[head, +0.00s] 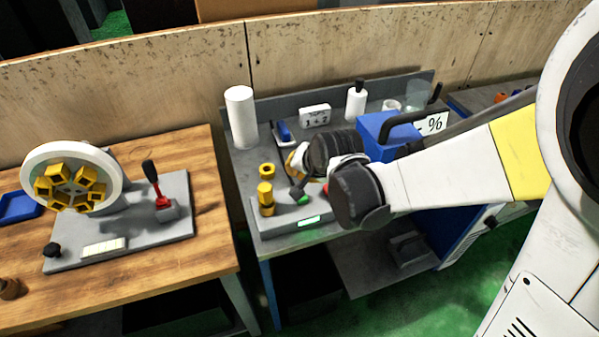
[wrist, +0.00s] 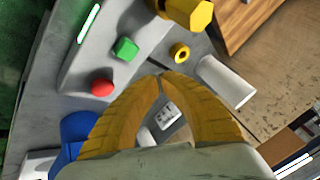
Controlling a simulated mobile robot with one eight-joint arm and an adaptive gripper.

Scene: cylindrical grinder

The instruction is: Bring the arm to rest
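My gripper (head: 297,158) is over the grey bench, in front of the blue box, partly hidden by my own wrist in the head view. In the wrist view its two yellow fingers (wrist: 160,80) meet at the tips, with an empty arch between them. Nothing is held. My arm reaches in from the right with its elbow bent. Below the gripper is a grey control box (head: 290,228) with a lit green display, a green button (wrist: 125,49) and a red button (wrist: 103,88). The fingertips appear apart from it.
A yellow hexagonal part (head: 265,194) stands on the control box's left end, with a yellow ring (head: 267,170) behind. A white cylinder (head: 240,117), white bottle (head: 356,103) and blue box (head: 385,130) stand around. A wooden table (head: 190,255) with a round yellow-jawed fixture (head: 72,178) is left.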

